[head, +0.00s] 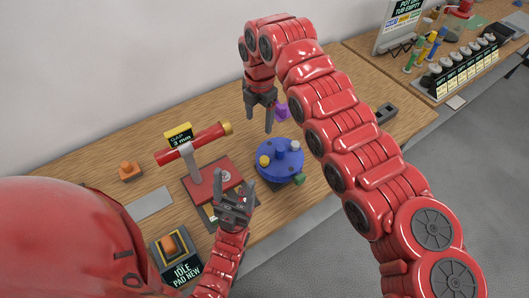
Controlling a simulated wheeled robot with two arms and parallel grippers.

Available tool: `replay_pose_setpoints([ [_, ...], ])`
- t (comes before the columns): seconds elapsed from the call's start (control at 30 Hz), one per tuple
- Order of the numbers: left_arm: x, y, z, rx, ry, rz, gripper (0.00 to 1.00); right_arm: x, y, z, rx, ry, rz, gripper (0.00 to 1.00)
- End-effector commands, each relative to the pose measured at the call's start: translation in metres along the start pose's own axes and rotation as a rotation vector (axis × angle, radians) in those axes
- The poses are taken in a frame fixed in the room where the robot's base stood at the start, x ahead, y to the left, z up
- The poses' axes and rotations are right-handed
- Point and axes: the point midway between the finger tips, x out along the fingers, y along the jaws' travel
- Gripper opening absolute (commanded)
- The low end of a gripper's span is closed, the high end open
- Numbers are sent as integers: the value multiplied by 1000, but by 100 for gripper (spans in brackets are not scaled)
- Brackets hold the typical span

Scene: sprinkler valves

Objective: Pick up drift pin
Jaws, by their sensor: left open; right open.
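I cannot make out a drift pin for certain in the head view. My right gripper (260,124) is open, points down and is empty above the table, just behind the blue round fixture (279,174). A small purple piece (281,110) shows beside its fingers; I cannot tell whether they touch. My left gripper (235,181) is open, with its fingers pointing up the picture. It is in front of the red fixture base (200,192) and hides part of it.
A red cylinder (190,145) with a brass end stands on a grey post under a "GAP 3 mm" sign (180,134). An orange block (130,171), a grey plate (149,204), an orange button box (169,246) and a dark tray (385,113) are on the wooden table (90,150).

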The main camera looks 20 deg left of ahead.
Motion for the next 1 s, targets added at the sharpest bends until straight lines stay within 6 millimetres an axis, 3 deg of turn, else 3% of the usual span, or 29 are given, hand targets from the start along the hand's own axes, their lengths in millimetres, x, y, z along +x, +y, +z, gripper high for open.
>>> replay_pose_setpoints([
  [0.07, 0, 0, 0, 0, 0, 0, 73, -4, -8, -4, -31, 0, -40, 74],
  [0.17, -5, 0, 1, 0, 0, 0, 73, 9, -13, -6, -43, 4, -56, 74],
  [0.6, -10, 0, 2, 0, 0, 0, 73, 103, -16, -6, -39, 5, -50, 74],
  [1.0, 0, 0, 0, 0, 0, 0, 73, 135, -21, -4, -38, 5, -50, 74],
])
